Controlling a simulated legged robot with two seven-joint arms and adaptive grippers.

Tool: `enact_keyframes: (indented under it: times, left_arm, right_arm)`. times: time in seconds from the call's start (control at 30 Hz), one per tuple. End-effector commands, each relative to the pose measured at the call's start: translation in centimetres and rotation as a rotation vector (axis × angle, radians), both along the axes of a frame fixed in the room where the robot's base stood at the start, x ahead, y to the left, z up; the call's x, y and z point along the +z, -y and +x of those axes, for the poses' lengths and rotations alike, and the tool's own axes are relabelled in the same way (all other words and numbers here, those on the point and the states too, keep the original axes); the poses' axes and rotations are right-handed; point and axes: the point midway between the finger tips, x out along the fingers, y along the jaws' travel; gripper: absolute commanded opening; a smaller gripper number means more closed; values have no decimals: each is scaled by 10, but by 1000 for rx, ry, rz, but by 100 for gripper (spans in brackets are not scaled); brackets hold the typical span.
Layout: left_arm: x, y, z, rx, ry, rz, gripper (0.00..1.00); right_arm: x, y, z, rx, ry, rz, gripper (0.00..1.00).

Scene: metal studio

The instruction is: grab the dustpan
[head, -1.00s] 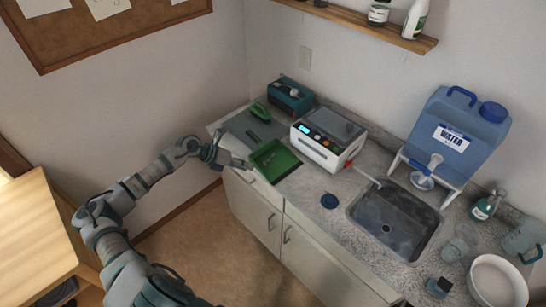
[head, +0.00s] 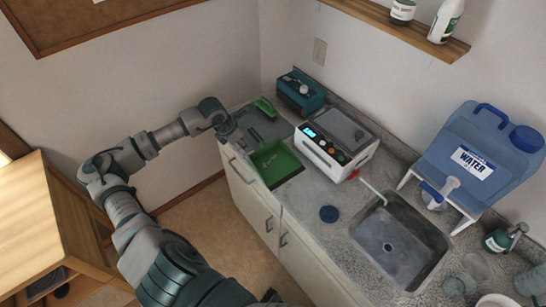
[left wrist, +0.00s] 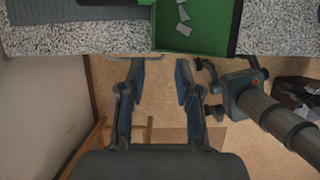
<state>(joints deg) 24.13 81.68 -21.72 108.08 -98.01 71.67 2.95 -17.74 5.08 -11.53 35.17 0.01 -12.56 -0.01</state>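The green dustpan (head: 275,163) lies on the counter near its front left edge. Its tray also shows at the top of the left wrist view (left wrist: 222,30), with several pale scraps in it. A short handle seems to point to the back left. My left gripper (head: 230,130) is at the counter's left end, beside the dustpan and apart from it. In the left wrist view its two fingers (left wrist: 160,65) are spread with nothing between them. My right gripper (left wrist: 208,90) shows at the right of that view, below the counter edge, its fingers apart and empty.
A green-handled item (head: 265,106) lies behind the dustpan. A white machine (head: 335,145) stands close on its right, and a teal box (head: 300,92) behind. The sink (head: 400,245) and a blue water container (head: 485,150) are farther right. A wooden cabinet (head: 40,225) stands at the left.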

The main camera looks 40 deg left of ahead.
Motion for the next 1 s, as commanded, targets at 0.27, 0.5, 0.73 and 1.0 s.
enact_keyframes:
  times: [0.27, 0.5, 0.73, 1.0]
  left_arm:
    - [-49, 4, 20, 2, -1, -5, 33]
    - [-65, 10, 31, 2, -2, -5, 33]
    - [-93, 15, 48, 2, -3, -1, 33]
    - [-100, 11, 49, 2, 0, -3, 33]
  right_arm:
    - [8, -8, 14, -3, 20, 10, 40]
    - [13, -11, 13, -5, 19, 13, 40]
    - [18, -11, 11, -5, 15, 13, 40]
    - [18, -3, 12, -3, 17, 4, 40]
